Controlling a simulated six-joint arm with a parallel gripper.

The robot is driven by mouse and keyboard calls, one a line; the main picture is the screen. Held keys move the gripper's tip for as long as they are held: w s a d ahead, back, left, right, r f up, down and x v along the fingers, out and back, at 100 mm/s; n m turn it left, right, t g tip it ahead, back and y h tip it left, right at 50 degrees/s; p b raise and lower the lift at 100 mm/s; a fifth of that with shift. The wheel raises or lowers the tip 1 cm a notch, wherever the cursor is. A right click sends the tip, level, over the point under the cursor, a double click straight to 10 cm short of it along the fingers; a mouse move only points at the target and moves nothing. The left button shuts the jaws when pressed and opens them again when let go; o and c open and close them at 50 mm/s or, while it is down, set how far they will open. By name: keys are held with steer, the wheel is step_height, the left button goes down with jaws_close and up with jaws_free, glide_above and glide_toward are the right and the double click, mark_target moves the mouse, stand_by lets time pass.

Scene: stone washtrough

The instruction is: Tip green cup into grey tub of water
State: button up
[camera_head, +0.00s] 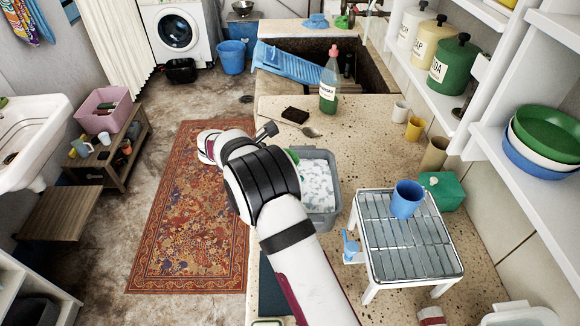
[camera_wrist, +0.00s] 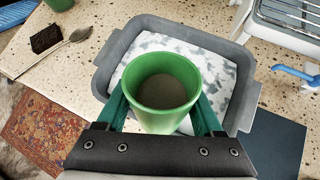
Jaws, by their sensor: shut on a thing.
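The green cup (camera_wrist: 163,120) is between the two fingers of my gripper (camera_wrist: 162,102) in the wrist view, and the gripper is shut on it. I look down into its open mouth; the inside looks grey-brown, and I cannot tell what it holds. The grey tub (camera_wrist: 106,52) lies beneath the cup, with white and blue-grey patches on the water. In the head view the tub (camera_head: 334,180) stands on the speckled counter, partly behind my arm. A green sliver (camera_head: 292,155) that may be the cup shows beside my wrist there; the fingers are hidden.
A slatted metal rack (camera_head: 405,245) with a blue cup (camera_head: 407,198) on it stands right of the tub. A spoon (camera_head: 303,130), a dark block (camera_head: 295,115) and a green bottle (camera_head: 329,85) are beyond it. A shelf (camera_head: 520,165) with bowls edges the right.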

stand_by(0.5)
steer(key=shift+f+g+y, duration=0.15)
steer(key=shift+g+y, duration=0.15)
steer(key=shift+y, duration=0.7)
steer(key=shift+f+m+y, duration=0.15)
steer(key=shift+m+y, duration=0.15)
steer(key=shift+y, duration=0.6)
steer(key=shift+d+g+y, duration=0.15)
steer(key=shift+g+y, duration=0.15)
steer(key=shift+y, duration=0.3)
steer(key=shift+f+y, duration=0.2)
steer(key=shift+y, duration=0.2)
